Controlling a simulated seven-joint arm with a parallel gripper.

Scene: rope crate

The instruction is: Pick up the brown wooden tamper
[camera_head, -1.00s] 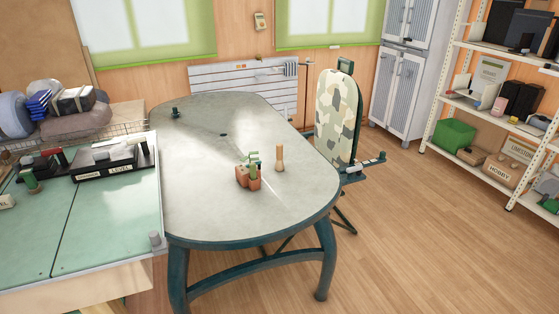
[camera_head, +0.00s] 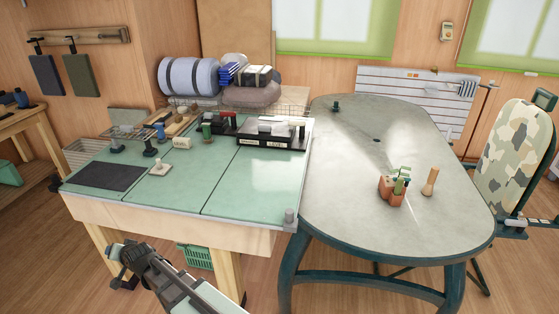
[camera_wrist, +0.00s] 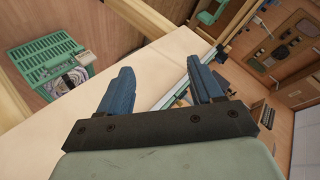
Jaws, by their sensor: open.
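A light-brown wooden tamper (camera_head: 430,182) stands upright on the grey oval table (camera_head: 350,210) at the right in the head view. It is just right of a small group of terracotta pots with green cactus shapes (camera_head: 393,187). My gripper (camera_wrist: 164,86) is open and empty in the wrist view, its two blue fingers spread apart beside the pale wooden side of the workbench. In the head view my arm is low at the bottom, in front of the workbench and far from the tamper. The tamper does not show in the wrist view.
The green-topped workbench (camera_head: 215,190) holds several small handled tools, a dark mat (camera_head: 108,177) and a black tray (camera_head: 270,137). A green crate (camera_wrist: 48,52) is below the bench. The oval table's front is clear.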

